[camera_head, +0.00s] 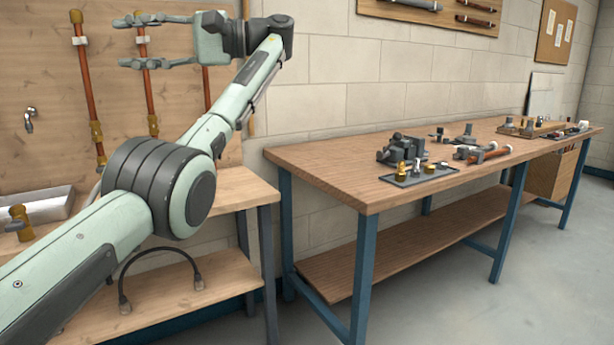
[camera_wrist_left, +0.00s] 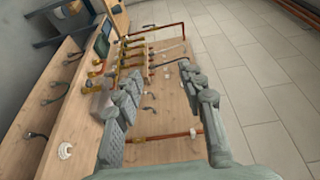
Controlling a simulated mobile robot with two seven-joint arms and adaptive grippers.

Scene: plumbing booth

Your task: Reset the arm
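My left arm comes in from the left in the head view and is raised across the picture. Its gripper (camera_head: 128,41) points left in front of the wooden back panel with copper pipes. Its two fingers are spread apart with nothing between them. In the left wrist view the same gripper (camera_wrist_left: 160,120) shows its two fingers wide apart, with the panel and pipes beyond. I cannot tell from these views whether a fingertip touches a pipe. My right gripper is in neither view.
A workbench (camera_head: 330,165) with a blue frame stands at right, with fittings on a grey tray (camera_head: 418,176) and pipe parts behind. Copper pipes (camera_head: 86,90) run up the panel (camera_head: 40,75) at left. A black hose (camera_head: 124,290) arches over the lower left shelf. Floor at right is clear.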

